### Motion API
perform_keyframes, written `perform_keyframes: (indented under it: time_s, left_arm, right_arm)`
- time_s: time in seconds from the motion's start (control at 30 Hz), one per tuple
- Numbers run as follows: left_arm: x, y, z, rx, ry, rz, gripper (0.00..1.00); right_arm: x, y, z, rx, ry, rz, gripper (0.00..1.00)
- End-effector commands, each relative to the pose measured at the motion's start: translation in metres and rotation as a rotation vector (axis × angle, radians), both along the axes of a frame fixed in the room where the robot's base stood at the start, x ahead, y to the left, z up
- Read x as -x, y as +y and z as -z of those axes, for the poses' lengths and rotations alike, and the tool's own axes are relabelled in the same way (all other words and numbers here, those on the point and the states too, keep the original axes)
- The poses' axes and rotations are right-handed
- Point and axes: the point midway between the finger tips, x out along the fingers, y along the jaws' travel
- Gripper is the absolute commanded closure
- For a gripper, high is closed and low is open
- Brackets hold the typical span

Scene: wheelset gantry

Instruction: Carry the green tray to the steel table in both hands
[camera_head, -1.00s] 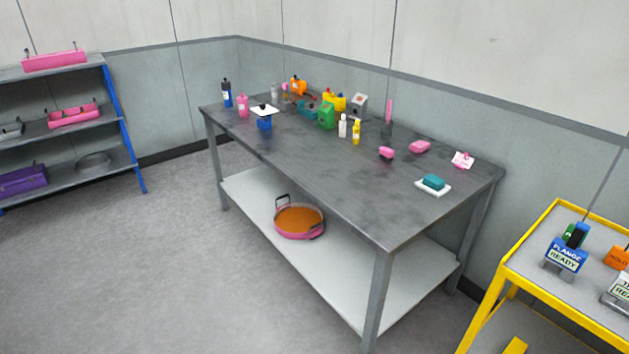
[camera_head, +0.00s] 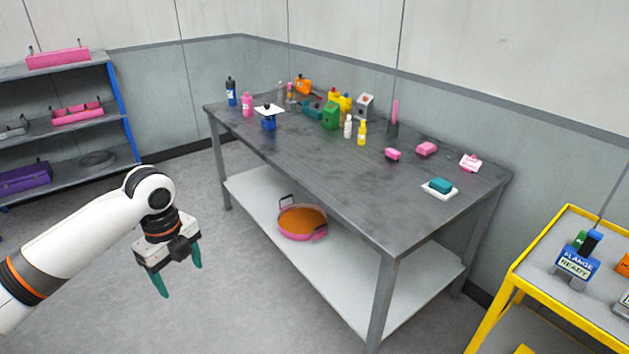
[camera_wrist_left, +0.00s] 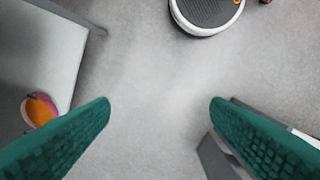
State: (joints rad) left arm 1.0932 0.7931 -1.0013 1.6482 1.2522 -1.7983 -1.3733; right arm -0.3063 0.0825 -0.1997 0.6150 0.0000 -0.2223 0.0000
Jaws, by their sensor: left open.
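The steel table (camera_head: 315,178) stands in the middle of the head view, with a dark grey top and a pale lower shelf. No green tray shows in either view. My left gripper (camera_head: 179,279) hangs in front of the table's left part, fingers pointing down, apart from the table and over the floor. It is open and empty; its two green fingers stand wide apart in the left wrist view (camera_wrist_left: 160,110), with bare floor between them. My right gripper is not in view.
Bottles, a green container (camera_head: 331,116) and soaps crowd the tabletop's back and right; its front middle is clear. A round pink-and-orange tray (camera_head: 302,222) sits on the lower shelf. A blue-post rack (camera_head: 117,100) stands left, a yellow cart (camera_head: 512,275) right.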

Motion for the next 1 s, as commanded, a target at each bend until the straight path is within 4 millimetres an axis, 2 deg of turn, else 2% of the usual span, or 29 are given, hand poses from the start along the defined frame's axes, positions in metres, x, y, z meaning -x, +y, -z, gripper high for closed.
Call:
perform_keyframes:
  time_s: [0.13, 0.37, 0.47, 0.57, 0.6, 0.67, 0.77, 0.83, 0.93, 0.97, 1.0]
  left_arm:
    - [0.001, 0.000, -0.002, -0.003, 0.004, 0.012, 0.28]
    - [0.001, 0.000, -0.002, -0.002, 0.002, 0.008, 0.28]
    - [0.000, -0.001, 0.000, 0.001, 0.000, 0.001, 0.41]
    - [-0.008, -0.005, 0.017, 0.027, -0.014, -0.059, 0.58]
    - [-0.014, -0.008, 0.030, 0.047, -0.026, -0.107, 0.61]
    - [-0.025, -0.014, 0.057, 0.084, -0.049, -0.210, 0.61]
    - [-0.042, -0.021, 0.123, 0.159, -0.092, -0.453, 0.61]
    - [-0.045, -0.021, 0.181, 0.203, -0.118, -0.651, 0.61]
    - [-0.028, -0.015, 0.269, 0.240, -0.142, -0.927, 0.61]
    - [-0.018, -0.013, 0.296, 0.244, -0.148, -1.006, 0.61]
    - [0.001, -0.009, 0.332, 0.246, -0.152, -1.107, 0.61]
  right_arm:
    - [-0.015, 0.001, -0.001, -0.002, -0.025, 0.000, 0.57]
    - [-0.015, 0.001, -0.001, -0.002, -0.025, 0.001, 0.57]
    - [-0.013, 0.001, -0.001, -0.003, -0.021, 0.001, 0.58]
    - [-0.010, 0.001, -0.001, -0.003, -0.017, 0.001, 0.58]
    - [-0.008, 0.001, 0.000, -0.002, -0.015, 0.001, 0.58]
    - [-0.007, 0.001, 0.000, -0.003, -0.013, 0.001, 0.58]
    - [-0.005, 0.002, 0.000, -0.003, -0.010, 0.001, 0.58]
    - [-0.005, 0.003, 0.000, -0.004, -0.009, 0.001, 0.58]
    - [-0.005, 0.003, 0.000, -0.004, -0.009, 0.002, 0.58]
    - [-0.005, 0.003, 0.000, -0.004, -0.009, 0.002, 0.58]
    - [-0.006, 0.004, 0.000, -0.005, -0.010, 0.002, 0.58]
